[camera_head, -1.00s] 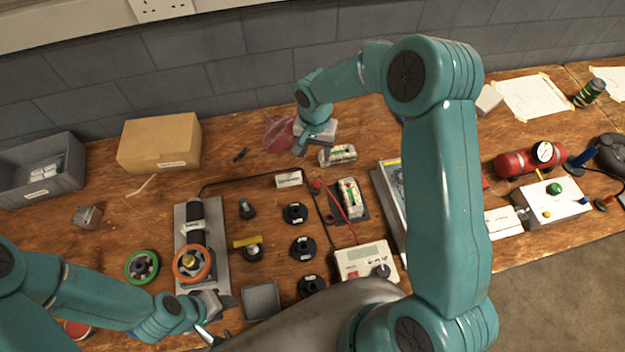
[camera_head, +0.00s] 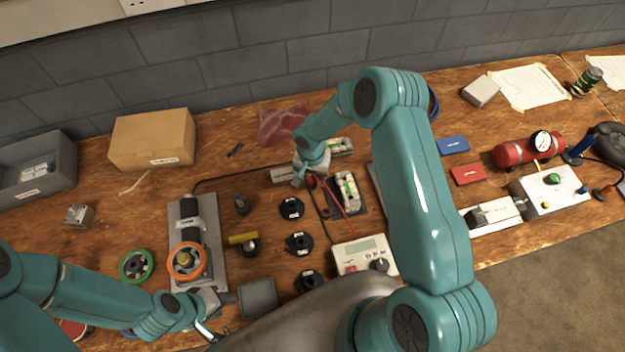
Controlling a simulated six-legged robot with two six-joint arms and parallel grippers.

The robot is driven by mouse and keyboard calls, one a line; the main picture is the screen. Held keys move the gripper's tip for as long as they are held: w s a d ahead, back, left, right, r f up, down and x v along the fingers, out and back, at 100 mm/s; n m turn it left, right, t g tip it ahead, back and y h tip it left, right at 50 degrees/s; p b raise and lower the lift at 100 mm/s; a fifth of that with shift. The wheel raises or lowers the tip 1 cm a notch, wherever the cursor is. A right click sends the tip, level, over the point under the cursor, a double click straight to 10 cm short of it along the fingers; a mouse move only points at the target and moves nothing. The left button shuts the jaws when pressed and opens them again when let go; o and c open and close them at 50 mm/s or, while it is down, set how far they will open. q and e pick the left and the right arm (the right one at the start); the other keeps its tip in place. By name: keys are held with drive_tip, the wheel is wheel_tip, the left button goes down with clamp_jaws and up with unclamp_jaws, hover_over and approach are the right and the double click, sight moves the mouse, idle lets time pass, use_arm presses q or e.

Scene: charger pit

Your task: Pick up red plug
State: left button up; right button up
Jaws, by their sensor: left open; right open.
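The red plug (camera_head: 311,182) is a small red piece at the upper end of a thin red cable, left of a battery pack (camera_head: 347,189) on a dark mount. My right gripper (camera_head: 301,181) is open, just left of and close to the red plug. Its fingers are small here, and I cannot tell whether they touch the plug. The white charger box (camera_head: 364,253) with a display and a knob stands nearer to me. My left gripper (camera_head: 207,333) is open at the bottom edge, far from the plug, beside the grey base of a clamp fixture.
Black round holders (camera_head: 291,208) stand in a column left of the charger. A black cable runs behind them to a pale block (camera_head: 285,175). A second battery pack (camera_head: 341,146) lies behind my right gripper. A cardboard box (camera_head: 152,139) stands at the back left.

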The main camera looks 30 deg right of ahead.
use_arm(q)
drive_tip(key=shift+w+a+f, duration=0.1)
drive_tip(key=shift+w+a, duration=0.05)
drive_tip(key=shift+a, duration=0.05)
use_arm(e)
drive_tip(key=shift+w+a+f, duration=0.15)
drive_tip(key=shift+w+f, duration=0.1)
drive_tip(key=c, duration=0.4)
use_arm(q)
drive_tip(key=shift+d, duration=0.15)
use_arm(e)
drive_tip(key=shift+s, duration=0.2)
clamp_jaws()
drive_tip(key=shift+w, duration=0.15)
drive_tip(key=shift+r, duration=0.1)
